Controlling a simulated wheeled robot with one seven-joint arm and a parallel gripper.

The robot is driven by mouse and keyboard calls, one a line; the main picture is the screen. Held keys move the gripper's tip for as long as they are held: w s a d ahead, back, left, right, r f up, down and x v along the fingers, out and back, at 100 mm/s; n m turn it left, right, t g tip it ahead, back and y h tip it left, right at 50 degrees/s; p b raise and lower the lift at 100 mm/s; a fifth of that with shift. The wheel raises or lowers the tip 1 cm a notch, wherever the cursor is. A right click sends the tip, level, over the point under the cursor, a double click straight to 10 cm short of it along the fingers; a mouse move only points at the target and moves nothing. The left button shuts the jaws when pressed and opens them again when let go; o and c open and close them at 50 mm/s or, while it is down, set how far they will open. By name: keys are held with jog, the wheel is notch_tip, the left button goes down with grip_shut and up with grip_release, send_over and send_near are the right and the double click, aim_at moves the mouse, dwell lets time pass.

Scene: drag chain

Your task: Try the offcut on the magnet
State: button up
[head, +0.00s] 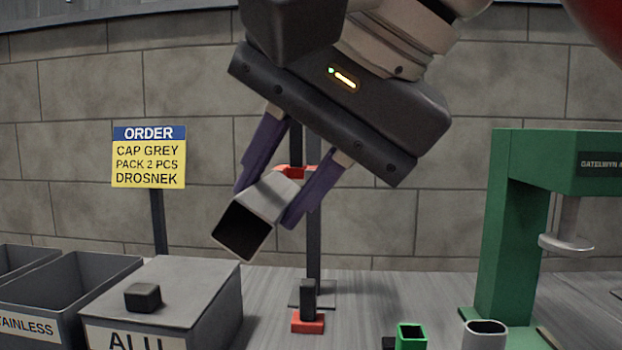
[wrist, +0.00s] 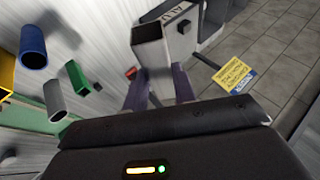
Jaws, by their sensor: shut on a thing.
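My gripper (head: 265,200) is shut on the offcut (head: 245,228), a short grey square tube with a dark hollow end. It holds the tube tilted in the air, and the tube also shows in the wrist view (wrist: 150,48) between the purple fingers. Behind the fingers, a red part (head: 292,172) sits on a dark upright post (head: 313,230). It is partly covered by the tube and fingers. Below, a red block with a black upright piece (head: 308,308) stands at the post's foot. I cannot tell for certain which red part is the magnet. The tube's contact with the post is not visible.
A grey ALU bin with a lid (head: 180,285) carries a small black block (head: 143,297). Open bins (head: 75,280) stand left. A green press (head: 500,220) stands right. Green (head: 411,336) and grey (head: 485,335) tubes stand in front. An order sign (head: 149,157) stands behind.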

aim_at(283, 181)
jog(key=shift+w+d, duration=0.2)
jog(key=shift+w, duration=2.65)
jog(key=shift+w+d, duration=0.1)
jog(key=shift+w, duration=0.6)
jog(key=shift+s+r, duration=0.15)
jog(key=shift+s, duration=1.4)
dwell(2.9)
